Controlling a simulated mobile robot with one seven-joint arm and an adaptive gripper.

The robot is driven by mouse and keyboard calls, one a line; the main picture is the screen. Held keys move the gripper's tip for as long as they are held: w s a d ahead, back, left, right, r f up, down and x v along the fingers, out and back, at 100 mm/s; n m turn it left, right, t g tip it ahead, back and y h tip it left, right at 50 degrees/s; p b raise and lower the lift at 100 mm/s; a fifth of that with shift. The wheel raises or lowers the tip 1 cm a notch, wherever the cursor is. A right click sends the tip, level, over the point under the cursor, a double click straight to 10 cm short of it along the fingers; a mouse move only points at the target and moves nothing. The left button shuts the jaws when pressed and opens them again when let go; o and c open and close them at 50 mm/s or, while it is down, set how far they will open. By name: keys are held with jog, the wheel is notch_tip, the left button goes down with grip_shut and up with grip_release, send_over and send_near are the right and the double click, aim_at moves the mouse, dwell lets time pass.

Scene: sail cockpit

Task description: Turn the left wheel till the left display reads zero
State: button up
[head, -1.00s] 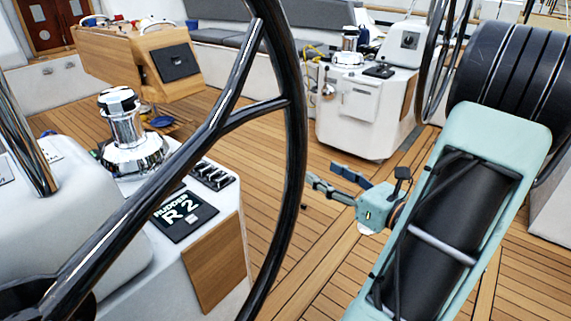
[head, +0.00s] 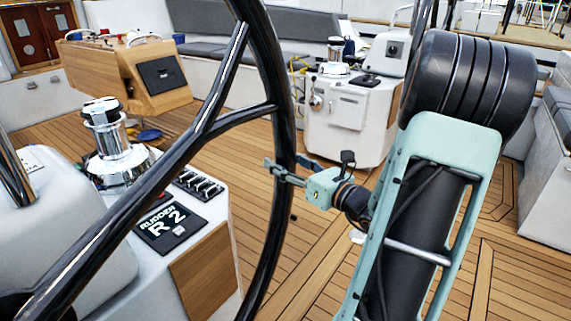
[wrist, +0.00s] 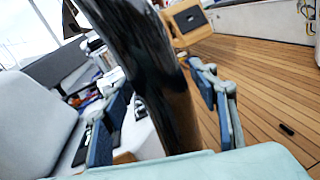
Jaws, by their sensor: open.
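The left wheel (head: 282,120) is a large glossy black ring with forked spokes in the head view. Its rim crosses the wrist view (wrist: 150,70) as a thick, blurred dark band. My gripper (head: 285,164) is open at the right part of the rim. In the wrist view its blue-padded fingers (wrist: 163,88) stand on either side of the rim, with the rim between them. I cannot tell whether either finger touches it. The left display (head: 167,222) is a black panel on the white console and reads "RUDDER R 2".
A chrome winch (head: 112,140) stands behind the display, with a row of black switches (head: 200,187) near it. A wooden cockpit table (head: 135,75) is at the back left. A second white console (head: 345,120) stands beyond my gripper.

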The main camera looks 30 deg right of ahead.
aim_at(286, 92)
grip_shut()
jog(key=r+p, duration=0.2)
jog(key=r, duration=0.1)
jog(key=r+n+p, duration=0.1)
jog(key=r+p, duration=0.1)
jog(key=r, duration=0.2)
jog(key=r+n+p, duration=0.1)
jog(key=r+p, duration=0.1)
jog(key=r, duration=0.2)
jog(key=shift+s+a, duration=0.1)
jog(key=shift+a, duration=0.2)
jog(key=shift+n+t, duration=0.4)
jog(key=shift+n, duration=0.5)
jog(key=r+p, duration=0.1)
jog(key=r, duration=0.2)
jog(key=a+r+p, duration=0.1)
jog(key=r, duration=0.2)
jog(key=s+a+r+p, duration=0.1)
jog(key=r+p, duration=0.1)
jog(key=r, duration=0.1)
jog(key=shift+a, duration=0.2)
grip_release()
jog(key=shift+d+f, duration=0.1)
jog(key=s+d, duration=0.2)
jog(key=s, duration=0.9)
jog(key=shift+s+f, duration=0.4)
